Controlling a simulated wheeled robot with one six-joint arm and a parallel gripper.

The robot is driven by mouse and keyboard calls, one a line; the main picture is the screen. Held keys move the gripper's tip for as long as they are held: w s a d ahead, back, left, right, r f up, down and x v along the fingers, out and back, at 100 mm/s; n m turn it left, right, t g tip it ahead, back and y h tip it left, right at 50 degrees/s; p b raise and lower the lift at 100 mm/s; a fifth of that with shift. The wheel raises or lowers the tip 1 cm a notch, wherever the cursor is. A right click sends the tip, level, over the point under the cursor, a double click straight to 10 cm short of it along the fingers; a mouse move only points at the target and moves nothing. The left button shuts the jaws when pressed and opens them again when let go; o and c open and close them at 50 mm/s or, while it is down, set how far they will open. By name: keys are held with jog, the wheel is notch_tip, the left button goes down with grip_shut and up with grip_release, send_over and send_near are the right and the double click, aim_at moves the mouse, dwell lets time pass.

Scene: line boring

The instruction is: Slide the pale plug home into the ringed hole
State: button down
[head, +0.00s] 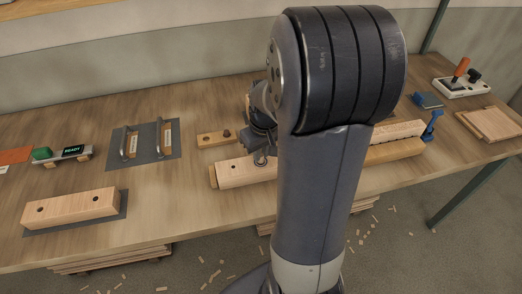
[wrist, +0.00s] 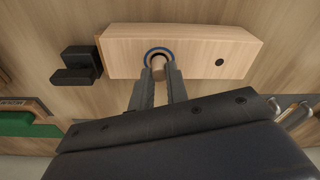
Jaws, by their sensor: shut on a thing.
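The pale plug (wrist: 159,73) is between the fingertips of my gripper (wrist: 160,78) in the wrist view, and the gripper is shut on it. The ringed hole (wrist: 158,51), a blue ring around a dark opening, is in the face of a pale wooden block (wrist: 200,40). The plug's tip overlaps the near part of the ring; I cannot tell whether it has entered the hole. In the head view my gripper (head: 262,157) is over the wooden block (head: 240,174), with the plug and ringed hole hidden.
A plain dark hole (wrist: 220,62) is in the same block, right of the ring. A black bracket (wrist: 78,66) stands left of the block. In the head view, a plate with two handles (head: 145,146) lies farther left, and another drilled block (head: 75,208) sits at the front left.

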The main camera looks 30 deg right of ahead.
jog(key=shift+f+b, duration=0.55)
jog(key=shift+f, duration=0.3)
jog(key=c, duration=1.3)
grip_release()
jog(key=shift+s, duration=0.1)
jog(key=shift+r, duration=0.1)
notch_tip(320, 180, up, 8)
jog(key=p, duration=0.6)
jog(key=shift+s, duration=0.4)
jog(key=shift+f, duration=0.2)
jog(key=f+b, duration=0.4)
jog(key=f, duration=0.1)
jog(key=w+f+b, duration=0.1)
jog(key=f+b, duration=0.1)
jog(key=shift+f, duration=0.35)
jog(key=shift+r, duration=0.15)
